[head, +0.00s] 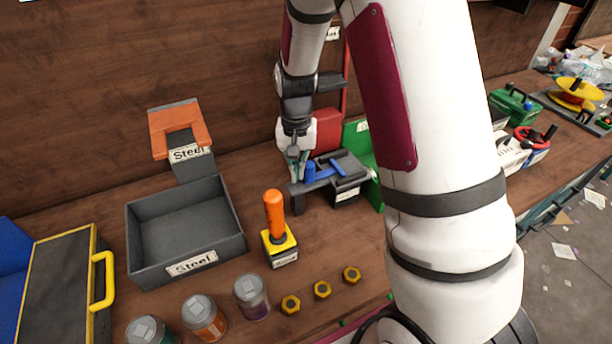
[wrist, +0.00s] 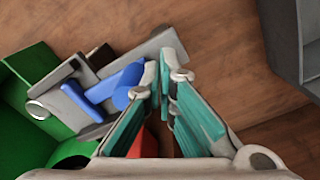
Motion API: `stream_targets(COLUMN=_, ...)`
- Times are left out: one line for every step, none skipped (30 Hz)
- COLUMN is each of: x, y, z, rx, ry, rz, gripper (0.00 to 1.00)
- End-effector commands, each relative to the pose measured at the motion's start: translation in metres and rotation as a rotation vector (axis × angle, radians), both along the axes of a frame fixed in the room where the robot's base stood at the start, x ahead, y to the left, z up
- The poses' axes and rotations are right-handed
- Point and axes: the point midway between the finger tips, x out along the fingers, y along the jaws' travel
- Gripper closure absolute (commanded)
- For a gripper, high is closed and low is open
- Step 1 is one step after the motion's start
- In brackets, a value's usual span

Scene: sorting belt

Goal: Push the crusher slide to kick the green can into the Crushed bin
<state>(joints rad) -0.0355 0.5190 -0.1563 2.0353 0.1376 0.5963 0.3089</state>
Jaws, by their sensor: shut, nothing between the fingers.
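The crusher slide is a grey block mechanism (head: 345,176) with a blue knob (head: 310,171) and a blue bar (head: 337,168). In the wrist view the blue knob (wrist: 127,84) lies just left of my fingertips; I cannot tell whether they touch. My gripper (head: 297,172) is shut and empty, pointing down beside the slide's left end; its fingertips also show in the wrist view (wrist: 166,72). A green bin (head: 358,139) stands behind and right of the slide, partly hidden by my arm. A dark green can (head: 150,332) stands at the bottom edge; no can shows clearly at the slide.
A red block (head: 325,130) stands behind my gripper. A grey Steel tray (head: 165,262) is to the left. An orange-handled lever (head: 275,215) stands in front. Orange (head: 204,318) and purple (head: 251,298) cans and several yellow nuts (head: 322,290) line the front.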

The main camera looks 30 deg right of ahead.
Motion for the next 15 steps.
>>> stream_targets(x=0.001, y=0.005, z=0.001, rx=0.000, ry=-0.002, rz=0.002, gripper=1.00)
stream_targets(x=0.001, y=0.008, z=0.001, rx=0.000, ry=-0.002, rz=0.002, gripper=1.00)
stream_targets(x=0.001, y=0.011, z=0.001, rx=0.000, ry=-0.002, rz=0.002, gripper=1.00)
stream_targets(x=0.001, y=0.014, z=0.001, rx=0.000, ry=-0.002, rz=0.002, gripper=1.00)
stream_targets(x=0.000, y=0.017, z=0.000, rx=0.000, ry=-0.002, rz=0.002, gripper=1.00)
stream_targets(x=0.000, y=0.021, z=0.000, rx=-0.001, ry=-0.001, rz=0.002, gripper=1.00)
stream_targets(x=0.000, y=0.023, z=0.000, rx=-0.001, ry=-0.001, rz=0.002, gripper=1.00)
stream_targets(x=0.000, y=0.026, z=0.000, rx=-0.001, ry=-0.001, rz=0.002, gripper=1.00)
stream_targets(x=0.000, y=0.030, z=0.000, rx=-0.001, ry=-0.001, rz=0.002, gripper=1.00)
stream_targets(x=0.000, y=0.032, z=0.000, rx=-0.001, ry=-0.001, rz=0.002, gripper=1.00)
stream_targets(x=0.000, y=0.035, z=0.000, rx=-0.001, ry=-0.001, rz=0.002, gripper=1.00)
stream_targets(x=0.000, y=0.038, z=0.000, rx=-0.001, ry=-0.001, rz=0.002, gripper=1.00)
stream_targets(x=0.000, y=0.040, z=0.000, rx=0.000, ry=0.000, rz=0.002, gripper=1.00)
stream_targets(x=0.000, y=0.042, z=0.000, rx=0.000, ry=0.000, rz=0.002, gripper=1.00)
stream_targets(x=0.000, y=0.044, z=0.000, rx=0.000, ry=0.000, rz=0.001, gripper=1.00)
